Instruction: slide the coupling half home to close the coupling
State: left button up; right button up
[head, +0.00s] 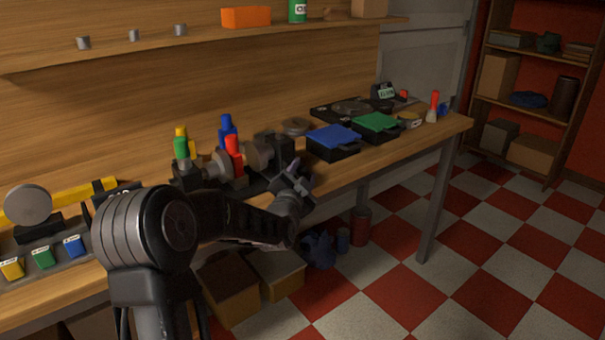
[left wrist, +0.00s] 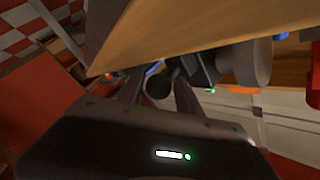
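Two round grey coupling halves stand on the bench in the head view, a left one (head: 219,164) and a right one (head: 258,154), with a gap between them. A red bottle stands in front of the gap. A grey coupling disc also shows in the left wrist view (left wrist: 261,62); I cannot tell which half it is. My left gripper (head: 296,176) is at the bench's front edge, right of the coupling. Its fingers are apart in the left wrist view (left wrist: 160,95), with a dark round knob (left wrist: 158,88) between or just beyond them; contact is unclear. My right gripper is out of view.
Green, blue and red bottles (head: 235,155) crowd the coupling. A blue-lidded case (head: 333,137) and a green-lidded case (head: 376,124) lie to the right. The bench edge is close to my left gripper. The checkered floor (head: 450,260) is open at the right.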

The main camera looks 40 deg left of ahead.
pick_arm(q)
jog(key=shift+d+f, duration=0.1)
jog(key=shift+f, duration=0.1)
jog(key=c, duration=0.7)
grip_shut()
jog(key=shift+f, duration=0.15)
jog(key=shift+s+f, duration=0.1)
jog(key=shift+s, duration=0.05)
jog(key=s+b, duration=0.1)
jog(key=s+a+b, duration=0.1)
jog(key=s, duration=0.1)
jog(key=o, duration=0.8)
grip_release()
jog(key=shift+c, duration=0.2)
jog(key=o, duration=0.3)
jog(key=shift+s+a, duration=0.1)
jog(key=shift+a, duration=0.05)
